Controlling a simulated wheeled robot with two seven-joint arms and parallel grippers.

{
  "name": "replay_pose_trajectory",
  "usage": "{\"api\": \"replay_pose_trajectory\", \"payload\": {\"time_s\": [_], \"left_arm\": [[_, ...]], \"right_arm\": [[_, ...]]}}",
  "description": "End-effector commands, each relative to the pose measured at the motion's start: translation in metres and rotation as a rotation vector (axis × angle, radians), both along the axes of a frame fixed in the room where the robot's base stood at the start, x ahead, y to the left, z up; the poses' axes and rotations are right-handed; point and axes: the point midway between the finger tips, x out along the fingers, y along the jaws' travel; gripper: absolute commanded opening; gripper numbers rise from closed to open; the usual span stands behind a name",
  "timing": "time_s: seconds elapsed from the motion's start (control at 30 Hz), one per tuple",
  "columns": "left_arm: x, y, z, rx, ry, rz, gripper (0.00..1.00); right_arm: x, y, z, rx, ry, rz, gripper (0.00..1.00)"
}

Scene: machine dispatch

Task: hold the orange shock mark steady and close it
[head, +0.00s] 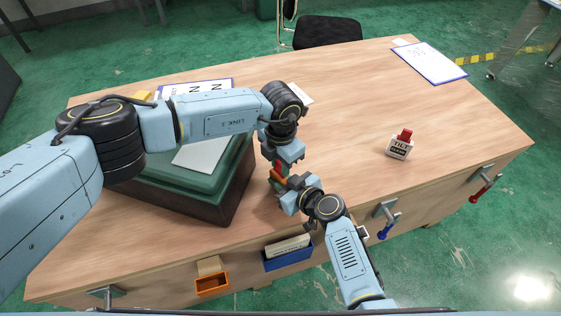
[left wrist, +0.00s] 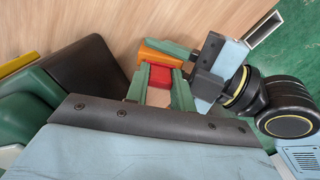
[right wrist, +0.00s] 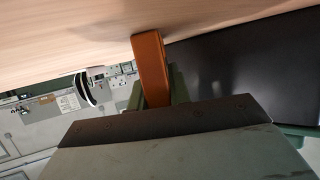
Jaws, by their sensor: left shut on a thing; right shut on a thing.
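The orange shock mark (head: 277,177) is between my two grippers, above the table's front part. Its orange part shows in the left wrist view (left wrist: 168,48) and stands up between the fingers in the right wrist view (right wrist: 150,68). A red part (left wrist: 160,76) sits right beside the orange one. My left gripper (head: 278,162) comes from above and is shut on the red part. My right gripper (head: 284,184) comes from the front and is shut on the orange part. The fingers hide much of the mark, so I cannot tell whether the two parts are fully pressed together.
A dark box with a green lid (head: 232,180) stands left of the grippers. A white TILT mark with a red top (head: 399,147) stands on the right. An orange bin (head: 212,284) and a blue bin (head: 288,258) hang at the front edge.

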Motion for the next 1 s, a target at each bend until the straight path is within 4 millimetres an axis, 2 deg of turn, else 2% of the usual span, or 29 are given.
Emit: {"api": "replay_pose_trajectory", "payload": {"time_s": [0.6,0.63,0.8,1.0], "left_arm": [[0.0,0.0,-0.013,0.0,0.0,-0.001,0.03],[0.0,0.0,-0.012,-0.001,-0.001,-0.001,0.28],[0.0,0.0,-0.012,0.0,0.0,-0.001,0.49],[-0.001,-0.001,-0.012,-0.002,0.002,-0.003,0.49]], "right_arm": [[0.0,0.0,0.0,0.0,0.0,0.0,0.0],[0.0,0.0,0.0,0.0,0.0,0.0,0.0],[0.0,0.0,0.0,0.0,0.0,0.0,0.0],[0.0,0.0,0.0,0.0,0.0,0.0,0.0]]}}
